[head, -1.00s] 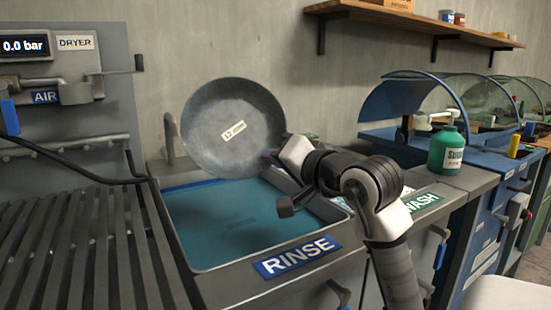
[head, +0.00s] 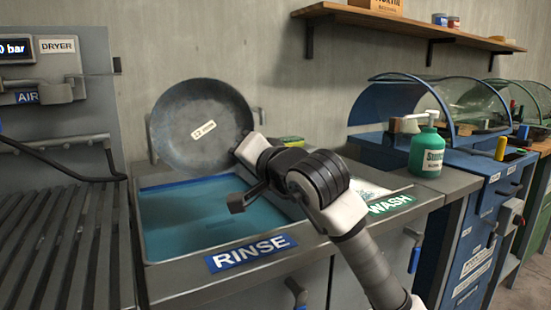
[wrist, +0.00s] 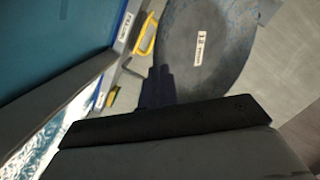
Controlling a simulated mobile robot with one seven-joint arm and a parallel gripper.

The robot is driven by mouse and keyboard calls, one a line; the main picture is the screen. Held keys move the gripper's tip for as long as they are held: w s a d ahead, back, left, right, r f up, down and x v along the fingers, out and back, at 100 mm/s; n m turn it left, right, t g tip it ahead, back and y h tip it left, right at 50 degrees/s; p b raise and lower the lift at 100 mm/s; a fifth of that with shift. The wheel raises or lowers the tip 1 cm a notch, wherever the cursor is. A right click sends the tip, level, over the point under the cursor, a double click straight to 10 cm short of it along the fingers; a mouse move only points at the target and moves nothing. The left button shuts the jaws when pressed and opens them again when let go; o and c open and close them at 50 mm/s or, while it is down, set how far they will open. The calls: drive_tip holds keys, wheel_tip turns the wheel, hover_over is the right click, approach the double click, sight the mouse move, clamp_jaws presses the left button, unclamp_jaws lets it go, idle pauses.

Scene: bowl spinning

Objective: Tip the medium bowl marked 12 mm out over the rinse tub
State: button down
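The grey metal bowl with a white 12 mm label (head: 185,108) is held up on edge, its labelled face towards the head camera. It stands above the back of the rinse tub (head: 145,235), which holds blue-green water. My gripper (head: 245,148) is at the bowl's lower right rim and appears shut on it. In the wrist view, the bowl (wrist: 225,65) lies beyond my gripper (wrist: 160,88), whose dark finger meets its rim. The actual finger contact is partly hidden. I cannot tell whether the bowl holds any liquid.
The slatted dryer rack (head: 60,240) is left of the tub. The wash basin, with its green WASH sign (head: 390,205), is to the right. A green bottle (head: 428,150) stands beyond it, before a blue hooded machine (head: 400,95). The wall is close behind the bowl.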

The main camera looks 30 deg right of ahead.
drive_tip(key=shift+a+r+p, duration=0.1)
drive_tip(key=shift+r+p, duration=0.1)
drive_tip(key=shift+p, duration=0.15)
drive_tip(key=r+m+g+p, duration=0.1)
drive_tip(key=r+g+p, duration=0.1)
drive_tip(key=p, duration=0.7)
drive_tip(key=r+m+g+p, duration=0.1)
drive_tip(key=r+g+p, duration=0.2)
drive_tip(key=p, duration=0.6)
drive_tip(key=r+m+g+y+p, duration=0.1)
drive_tip(key=r+g+p, duration=0.1)
drive_tip(key=g+p, duration=0.3)
drive_tip(key=shift+w+r+p, duration=0.3)
drive_tip(key=shift+r+p, duration=0.1)
drive_tip(key=shift+p, duration=1.5)
drive_tip(key=shift+w+r+g+p, duration=0.2)
drive_tip(key=shift+g+p, duration=0.4)
drive_tip(key=shift+p, duration=0.4)
